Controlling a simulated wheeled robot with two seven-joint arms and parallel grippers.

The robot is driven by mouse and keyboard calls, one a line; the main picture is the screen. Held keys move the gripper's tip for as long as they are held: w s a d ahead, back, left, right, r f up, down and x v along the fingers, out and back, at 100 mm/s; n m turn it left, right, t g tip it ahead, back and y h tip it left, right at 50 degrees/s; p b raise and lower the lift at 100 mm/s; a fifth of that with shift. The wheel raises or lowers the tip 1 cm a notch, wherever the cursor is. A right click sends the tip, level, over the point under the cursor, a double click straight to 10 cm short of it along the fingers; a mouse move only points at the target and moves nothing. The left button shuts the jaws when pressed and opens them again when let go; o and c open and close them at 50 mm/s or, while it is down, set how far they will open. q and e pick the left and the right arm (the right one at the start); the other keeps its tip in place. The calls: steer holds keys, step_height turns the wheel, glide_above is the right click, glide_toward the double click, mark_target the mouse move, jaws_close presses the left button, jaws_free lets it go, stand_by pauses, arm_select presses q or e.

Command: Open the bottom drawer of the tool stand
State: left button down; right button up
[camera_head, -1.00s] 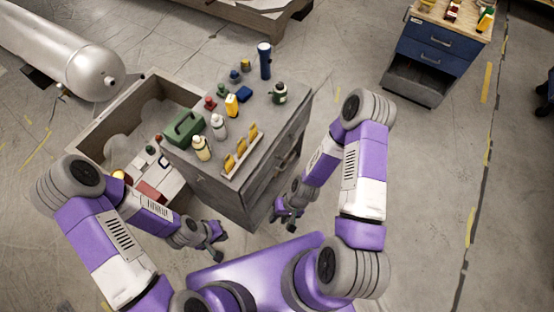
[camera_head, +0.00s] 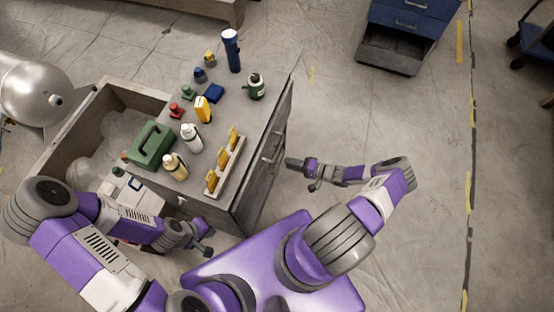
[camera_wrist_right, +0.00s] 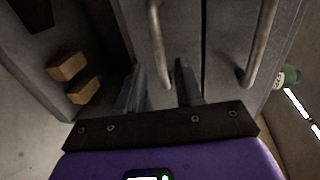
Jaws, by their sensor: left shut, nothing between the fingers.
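The tool stand (camera_head: 245,193) is a grey cabinet with bottles and small items on top. Its drawer front faces right in the head view. The right wrist view shows it sideways, with two bar handles, the nearer handle (camera_wrist_right: 157,45) and another handle (camera_wrist_right: 262,42). My right gripper (camera_wrist_right: 158,85) is open and empty, its fingers pointing at the front near the nearer handle. Whether the handle lies between the fingers is unclear. The right gripper also shows beside the drawer front in the head view (camera_head: 291,163). My left gripper (camera_head: 206,248) is shut and empty, near the stand's front-left corner.
A wooden crate (camera_head: 62,136) with tools stands against the stand's left side. Two wooden blocks (camera_wrist_right: 68,67) lie in an open compartment in the wrist view. A blue drawer cabinet (camera_head: 405,30) stands at back right. Floor to the right is clear.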

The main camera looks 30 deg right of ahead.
mark_target(278, 160)
steer(key=x, duration=0.6)
steer(key=shift+b, duration=0.4)
steer(key=shift+c, duration=0.5)
jaws_close()
steer(key=shift+s, duration=0.1)
